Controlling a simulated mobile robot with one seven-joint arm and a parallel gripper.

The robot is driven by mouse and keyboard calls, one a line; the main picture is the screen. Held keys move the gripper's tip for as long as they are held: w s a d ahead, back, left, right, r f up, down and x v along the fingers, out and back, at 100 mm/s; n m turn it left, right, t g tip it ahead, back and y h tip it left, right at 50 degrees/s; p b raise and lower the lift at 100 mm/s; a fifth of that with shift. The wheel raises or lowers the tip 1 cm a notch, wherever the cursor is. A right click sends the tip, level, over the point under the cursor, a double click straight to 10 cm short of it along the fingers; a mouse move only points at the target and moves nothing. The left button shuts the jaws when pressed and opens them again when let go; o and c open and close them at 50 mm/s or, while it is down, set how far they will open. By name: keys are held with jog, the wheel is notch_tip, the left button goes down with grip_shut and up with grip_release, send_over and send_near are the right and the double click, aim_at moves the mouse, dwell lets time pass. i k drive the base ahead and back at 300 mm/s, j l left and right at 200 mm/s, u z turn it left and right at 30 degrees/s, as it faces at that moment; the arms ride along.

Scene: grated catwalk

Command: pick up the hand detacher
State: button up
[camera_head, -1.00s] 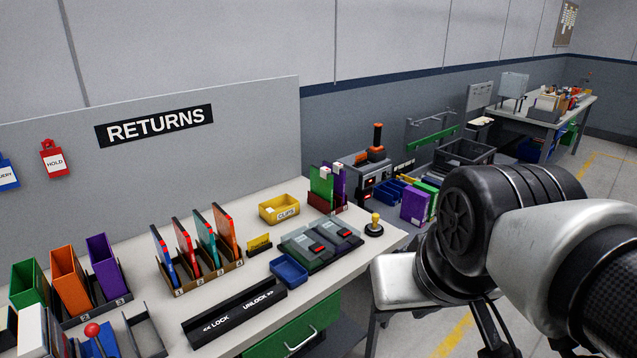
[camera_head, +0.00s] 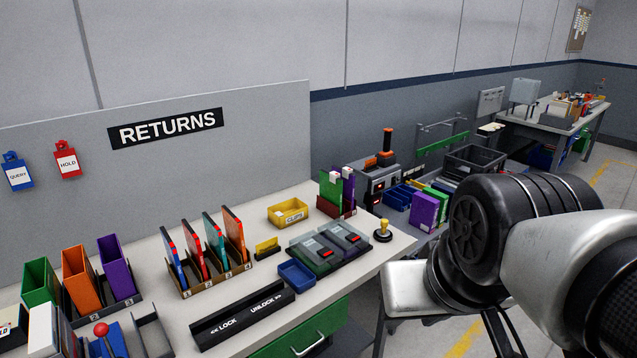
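No label in view names a hand detacher, so I cannot tell for sure which item it is. A small upright tool with a yellow knob and a dark round base (camera_head: 383,232) stands at the right end of the returns table (camera_head: 400,245); it may be the detacher. A black bar marked LOCK and UNLOCK (camera_head: 240,318) lies along the table's front edge. My arm fills the lower right of the view, to the right of the table.
Grey lock units (camera_head: 330,245), a blue tray (camera_head: 296,273) and a yellow clips bin (camera_head: 288,213) sit left of the knobbed tool. A rack of upright cases (camera_head: 208,260) stands further left.

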aim_at(382, 233)
jog(key=i+l+u, duration=0.1)
jog(key=i+l, duration=0.4)
jog(key=l, duration=0.15)
jog(key=i+l+u, duration=0.25)
jog(key=i+l, duration=0.25)
jog(key=l, duration=0.25)
jog(key=i+l+u, duration=0.1)
jog(key=l, duration=0.3)
jog(key=i+l, duration=0.3)
jog(key=i+l+u, duration=0.15)
jog(key=l, duration=0.35)
jog(key=i, duration=0.2)
jog(key=l+u, duration=0.05)
